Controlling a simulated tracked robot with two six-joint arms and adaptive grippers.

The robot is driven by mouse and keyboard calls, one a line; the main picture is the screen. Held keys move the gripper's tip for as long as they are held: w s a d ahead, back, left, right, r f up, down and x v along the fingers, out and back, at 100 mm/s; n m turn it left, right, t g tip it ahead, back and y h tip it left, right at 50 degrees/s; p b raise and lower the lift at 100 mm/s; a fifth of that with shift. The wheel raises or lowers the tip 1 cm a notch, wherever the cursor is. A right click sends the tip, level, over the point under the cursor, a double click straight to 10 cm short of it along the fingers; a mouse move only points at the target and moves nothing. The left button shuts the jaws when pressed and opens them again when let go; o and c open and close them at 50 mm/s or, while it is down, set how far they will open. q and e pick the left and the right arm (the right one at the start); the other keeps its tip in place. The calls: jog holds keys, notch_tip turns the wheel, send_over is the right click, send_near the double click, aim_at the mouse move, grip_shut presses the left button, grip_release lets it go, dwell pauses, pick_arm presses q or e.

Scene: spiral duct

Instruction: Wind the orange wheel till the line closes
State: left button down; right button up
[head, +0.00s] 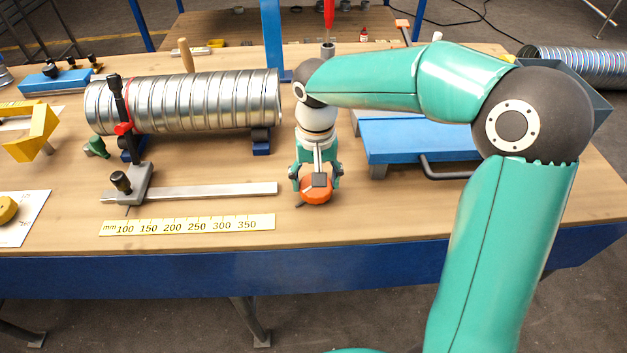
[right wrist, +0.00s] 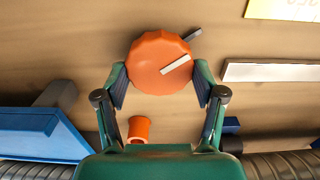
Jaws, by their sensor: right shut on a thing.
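The orange wheel (head: 316,194) sits at the front of the bench, right of the steel rail. In the right wrist view the wheel (right wrist: 150,58) is round and faceted, with a white bar on its face slanting up to the right. A dark tab (right wrist: 193,35) sticks out past its upper right edge, apart from the white bar. My right gripper (right wrist: 161,75) points down and is shut on the wheel, one finger on each side. In the head view this gripper (head: 316,183) partly hides the wheel. My left gripper is not in view.
A silver spiral duct (head: 205,101) lies at the left, with a black clamp post (head: 119,100) near its end. A steel rail (head: 215,191) and yellow scale (head: 188,225) lie in front. A blue block (head: 415,137) is right. An orange cup-like piece (right wrist: 138,130) shows near the gripper.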

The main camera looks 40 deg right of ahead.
jog(key=shift+w+r+m, duration=0.2)
jog(key=shift+m, duration=0.3)
jog(key=o, duration=1)
jog(key=shift+o, duration=0.6)
jog(key=shift+s+f, duration=0.1)
jog(key=shift+f, duration=0.05)
notch_tip(320, 180, up, 12)
